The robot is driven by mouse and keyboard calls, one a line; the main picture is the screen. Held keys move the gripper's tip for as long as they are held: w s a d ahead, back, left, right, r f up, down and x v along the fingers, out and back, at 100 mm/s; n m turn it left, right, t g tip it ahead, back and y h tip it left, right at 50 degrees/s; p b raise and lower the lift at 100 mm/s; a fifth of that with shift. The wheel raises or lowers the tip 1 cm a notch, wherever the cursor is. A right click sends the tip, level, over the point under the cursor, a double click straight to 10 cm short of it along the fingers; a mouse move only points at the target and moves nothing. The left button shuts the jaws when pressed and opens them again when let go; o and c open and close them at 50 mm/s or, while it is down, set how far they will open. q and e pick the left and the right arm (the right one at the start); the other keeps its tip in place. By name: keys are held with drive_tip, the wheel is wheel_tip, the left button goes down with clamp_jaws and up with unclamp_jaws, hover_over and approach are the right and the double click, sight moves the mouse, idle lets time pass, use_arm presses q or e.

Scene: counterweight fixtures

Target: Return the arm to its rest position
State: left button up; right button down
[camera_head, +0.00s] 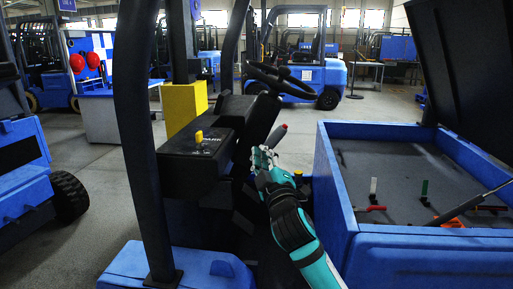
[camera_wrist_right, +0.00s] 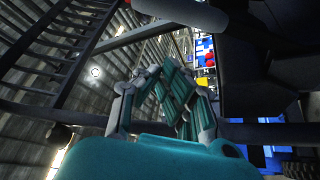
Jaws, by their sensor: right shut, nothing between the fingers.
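My right arm comes up from the bottom of the head view, teal and black. Its gripper (camera_head: 263,158) is beside the forklift's dark console (camera_head: 195,160), just below a lever with a dark reddish tip (camera_head: 278,135). In the right wrist view the gripper's fingers (camera_wrist_right: 165,88) are drawn together with nothing between them. Whether the gripper touches the lever or console cannot be told. My left gripper is not in view.
A steering wheel (camera_head: 280,80) is above the gripper. A dark pillar (camera_head: 138,130) stands to the left. A blue open compartment (camera_head: 335,205) with small red, white and green handles is close on the right, under a raised dark cover (camera_head: 455,75). Other blue forklifts stand behind.

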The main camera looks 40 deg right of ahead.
drive_tip(key=shift+s+a, duration=0.4)
drive_tip(key=shift+a, duration=0.2)
